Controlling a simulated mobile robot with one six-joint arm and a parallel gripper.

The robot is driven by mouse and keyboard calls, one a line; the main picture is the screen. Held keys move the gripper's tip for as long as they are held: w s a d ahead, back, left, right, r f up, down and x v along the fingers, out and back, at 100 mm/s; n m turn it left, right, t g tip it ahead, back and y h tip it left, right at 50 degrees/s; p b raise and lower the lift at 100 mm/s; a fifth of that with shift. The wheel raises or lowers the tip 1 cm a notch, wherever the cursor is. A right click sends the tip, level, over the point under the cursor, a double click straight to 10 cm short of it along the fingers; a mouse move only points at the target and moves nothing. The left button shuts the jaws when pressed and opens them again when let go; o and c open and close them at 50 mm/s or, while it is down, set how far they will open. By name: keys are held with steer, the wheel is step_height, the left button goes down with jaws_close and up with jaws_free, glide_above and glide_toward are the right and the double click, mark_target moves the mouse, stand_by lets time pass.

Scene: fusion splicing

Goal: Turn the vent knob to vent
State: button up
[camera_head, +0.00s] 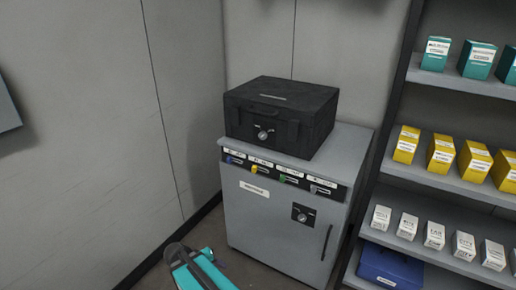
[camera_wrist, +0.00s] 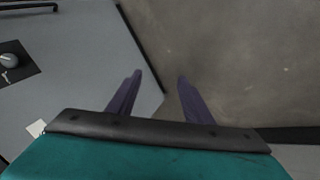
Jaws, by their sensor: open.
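A grey cabinet (camera_head: 255,225) stands against the wall in the head view. A round knob (camera_head: 302,216) on a black plate sits on its door, left of the dark handle. The same knob shows at the left edge of the wrist view (camera_wrist: 9,59). A black case (camera_head: 285,108) on the cabinet has another round dial (camera_head: 262,135) on its front. The lettering is too small to tell which is the vent knob. My gripper (camera_wrist: 160,76) is open and empty, its purple fingers apart from both. In the head view, my teal arm end shows low, left of the cabinet.
A row of coloured levers or keys with labels (camera_head: 283,178) runs along the cabinet's upper front. Shelves on the right (camera_head: 440,185) hold teal, yellow and white boxes and a blue bin (camera_head: 390,266). The floor left of the cabinet is clear apart from my arm.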

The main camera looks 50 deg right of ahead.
mark_target(261, 137)
steer(key=w+d+r+m+t+h+b, duration=0.25)
steer(key=w+d+r+b, duration=0.2)
steer(key=d+r, duration=0.35)
steer(key=w+d+r+m+t+h+b, duration=0.1)
steer(key=w+d+r+m+h+b, duration=0.2)
steer(key=w+d+r, duration=0.5)
steer(key=s+d+r+m+h+b, duration=0.2)
steer(key=d+r+h+b, duration=0.1)
steer(key=r, duration=0.8)
steer(key=s+d+r+m+h+b, duration=0.2)
steer(key=d+r+m+h+b, duration=0.1)
steer(key=r, duration=0.9)
steer(key=shift+s+d+b, duration=0.2)
steer(key=shift+s+b, duration=0.05)
steer(key=shift+b, duration=0.05)
steer(key=shift+d+t, duration=0.15)
steer(key=shift+t, duration=0.1)
steer(key=shift+b+x, duration=0.8)
steer(key=shift+x, duration=6)
steer(key=c, duration=1.1)
